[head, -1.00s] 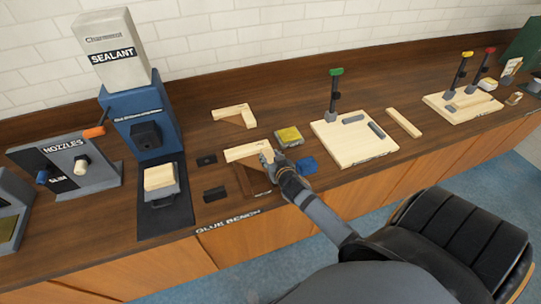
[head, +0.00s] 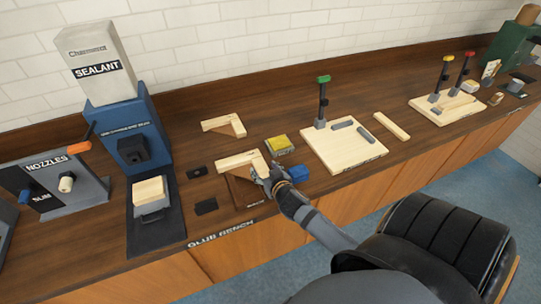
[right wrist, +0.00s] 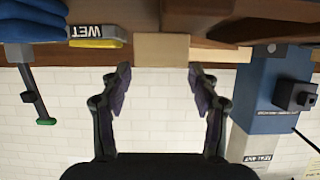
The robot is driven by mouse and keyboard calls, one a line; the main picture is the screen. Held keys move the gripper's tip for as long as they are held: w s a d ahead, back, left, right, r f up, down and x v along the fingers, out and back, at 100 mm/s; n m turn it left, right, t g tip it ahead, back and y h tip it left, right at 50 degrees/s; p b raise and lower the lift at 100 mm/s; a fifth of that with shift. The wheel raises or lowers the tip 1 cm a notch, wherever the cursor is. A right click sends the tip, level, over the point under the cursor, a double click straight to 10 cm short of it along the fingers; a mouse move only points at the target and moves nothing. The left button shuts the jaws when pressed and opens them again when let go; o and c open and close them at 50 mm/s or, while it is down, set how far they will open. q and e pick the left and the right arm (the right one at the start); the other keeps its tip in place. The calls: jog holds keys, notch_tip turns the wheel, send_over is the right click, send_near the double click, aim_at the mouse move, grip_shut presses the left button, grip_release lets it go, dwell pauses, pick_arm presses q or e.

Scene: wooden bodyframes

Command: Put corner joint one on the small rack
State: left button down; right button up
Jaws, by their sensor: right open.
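A pale L-shaped wooden corner joint (head: 240,161) lies on a dark brown triangular support on the bench, left of my right gripper. A second similar joint (head: 222,125) lies behind it. I cannot tell which is corner joint one. My right gripper (head: 266,176) is at the right end of the nearer joint; contact is not clear. In the right wrist view, the open fingers (right wrist: 158,88) stand apart, with a pale wooden piece (right wrist: 162,48) beyond the tips and in line with the gap. I cannot identify a small rack. My left gripper is out of view.
A yellow-topped block (head: 279,145) and a blue item (head: 299,172) are close to the right gripper. A clamp board (head: 340,150) stands to the right. The sealant dispenser (head: 130,130) and nozzle holder (head: 75,190) stand left.

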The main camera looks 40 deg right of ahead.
jog(key=v, duration=0.8)
jog(key=shift+s+b, duration=0.25)
jog(key=shift+b, duration=0.1)
